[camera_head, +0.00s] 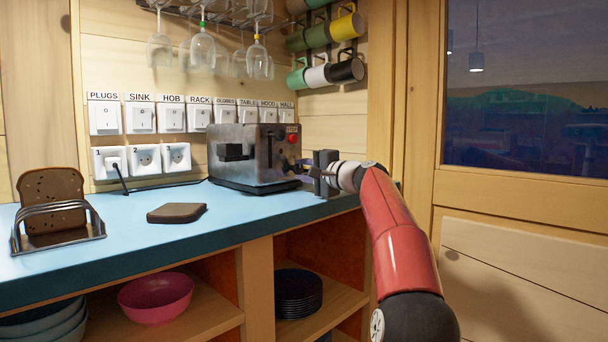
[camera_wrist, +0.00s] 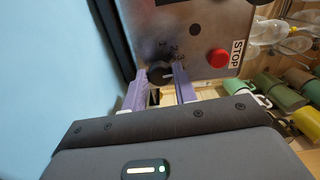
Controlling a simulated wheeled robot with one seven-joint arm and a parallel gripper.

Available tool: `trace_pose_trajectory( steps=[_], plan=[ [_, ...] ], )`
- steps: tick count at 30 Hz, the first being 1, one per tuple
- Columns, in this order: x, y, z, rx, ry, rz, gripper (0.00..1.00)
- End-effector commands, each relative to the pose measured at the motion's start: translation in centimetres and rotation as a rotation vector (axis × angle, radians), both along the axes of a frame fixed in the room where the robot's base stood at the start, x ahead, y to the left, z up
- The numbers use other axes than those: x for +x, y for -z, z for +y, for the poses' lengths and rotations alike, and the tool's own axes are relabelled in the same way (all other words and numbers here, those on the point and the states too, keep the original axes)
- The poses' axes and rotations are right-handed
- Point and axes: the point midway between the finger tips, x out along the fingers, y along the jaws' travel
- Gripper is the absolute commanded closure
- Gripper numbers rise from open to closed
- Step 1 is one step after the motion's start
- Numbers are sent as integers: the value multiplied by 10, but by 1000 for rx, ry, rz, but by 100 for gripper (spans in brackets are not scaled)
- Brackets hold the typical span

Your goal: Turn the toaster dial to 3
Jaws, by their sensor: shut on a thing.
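The metal toaster (camera_head: 252,155) stands on the blue counter, with a dark lever on its left face and a red stop button on its right face. In the wrist view the toaster's panel (camera_wrist: 185,30) shows the red button (camera_wrist: 218,58) beside a STOP label, and a dark round dial (camera_wrist: 160,75) with a pale pointer mark. My gripper (camera_wrist: 166,80) has its two purple fingers shut on the dial, one on each side. In the head view my gripper (camera_head: 308,172) meets the toaster's right face, and the dial is hidden.
A rack (camera_head: 58,228) holding bread and a flat brown slice (camera_head: 177,213) sit on the counter (camera_head: 130,240) at left. Labelled wall switches (camera_head: 155,118) line the wall. Glasses (camera_head: 203,50) and mugs (camera_head: 345,70) hang above. The counter's front edge is clear.

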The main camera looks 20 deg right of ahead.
Motion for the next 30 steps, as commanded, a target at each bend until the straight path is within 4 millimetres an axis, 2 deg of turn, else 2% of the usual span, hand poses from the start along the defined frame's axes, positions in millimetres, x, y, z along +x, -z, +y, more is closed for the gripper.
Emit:
trace_pose_trajectory(
  steps=[20,21,26,30],
  plan=[
    [0,2,1,-64,-3,-20,95],
    [0,2,1,-64,-3,-20,71],
    [0,1,0,-64,-2,-21,50],
    [0,1,0,-63,-2,-22,50]
  ],
)
